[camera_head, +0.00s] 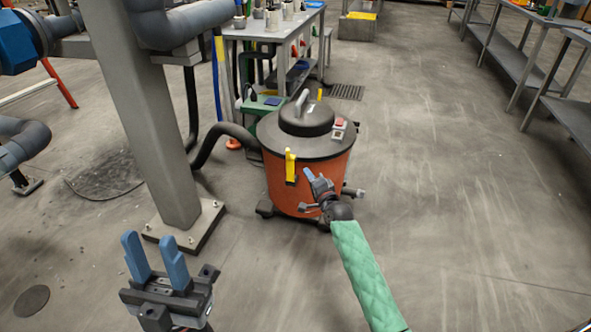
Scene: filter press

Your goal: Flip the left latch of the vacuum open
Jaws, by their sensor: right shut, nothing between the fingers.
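The vacuum (280,182) is an orange drum with a dark lid (300,138), standing upright on the floor. A yellow latch (290,165) stands upright on its near side at the lid rim. A second yellow latch (320,94) shows at the far side, partly hidden by the lid. My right gripper (309,176) is shut and empty, in front of the drum just right of the near latch; I cannot tell if it touches the drum. My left gripper (152,253) is at the lower left, its blue fingers apart, empty and away from the vacuum.
A grey steel column (150,130) on a bolted base stands left of the vacuum, with a dark hose (218,130) between them. A workbench (270,28) with small items is behind. Shelving tables (515,70) line the right. The floor on the right is clear.

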